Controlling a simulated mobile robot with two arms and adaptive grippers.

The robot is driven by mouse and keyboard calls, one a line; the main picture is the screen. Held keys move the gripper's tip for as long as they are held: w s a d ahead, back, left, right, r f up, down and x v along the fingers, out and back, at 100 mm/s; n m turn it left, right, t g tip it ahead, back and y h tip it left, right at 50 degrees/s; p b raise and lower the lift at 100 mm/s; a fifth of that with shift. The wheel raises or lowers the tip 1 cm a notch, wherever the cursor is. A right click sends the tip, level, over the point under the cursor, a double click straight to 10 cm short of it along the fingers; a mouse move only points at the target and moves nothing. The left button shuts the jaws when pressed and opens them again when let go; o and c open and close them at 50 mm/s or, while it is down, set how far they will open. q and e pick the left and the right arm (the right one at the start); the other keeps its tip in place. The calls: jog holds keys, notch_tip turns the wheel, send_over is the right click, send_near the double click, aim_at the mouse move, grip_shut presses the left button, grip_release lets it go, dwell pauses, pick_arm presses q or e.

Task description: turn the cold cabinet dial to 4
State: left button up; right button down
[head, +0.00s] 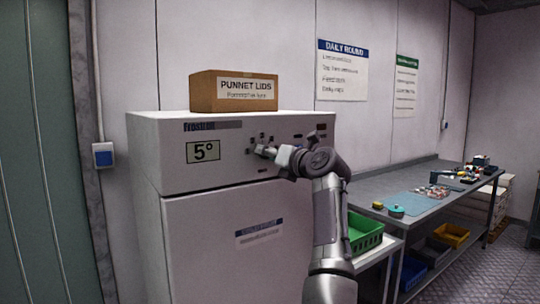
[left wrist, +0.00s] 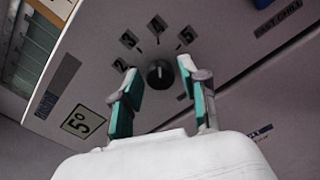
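The cold cabinet (head: 230,220) is a pale upright unit with a display (head: 203,151) reading 5°. Its dial (left wrist: 160,73) is a small dark round knob with a light mark, ringed by number plates; 2, 3 and 5 are legible, and the top plate (left wrist: 157,25) is hard to read. I cannot tell exactly where the mark points. My right gripper is out of view.
A cardboard box of punnet lids (head: 232,91) stands on the cabinet. A FAST CHILL label (left wrist: 278,20) is on the panel. A green crate (head: 365,234) and a metal bench (head: 420,180) with small items stand at the right.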

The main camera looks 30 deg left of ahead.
aim_at(263, 115)
pick_arm(q)
jog(key=shift+o, duration=0.3)
notch_tip(263, 115, up, 10)
dwell(0.4)
dwell(0.5)
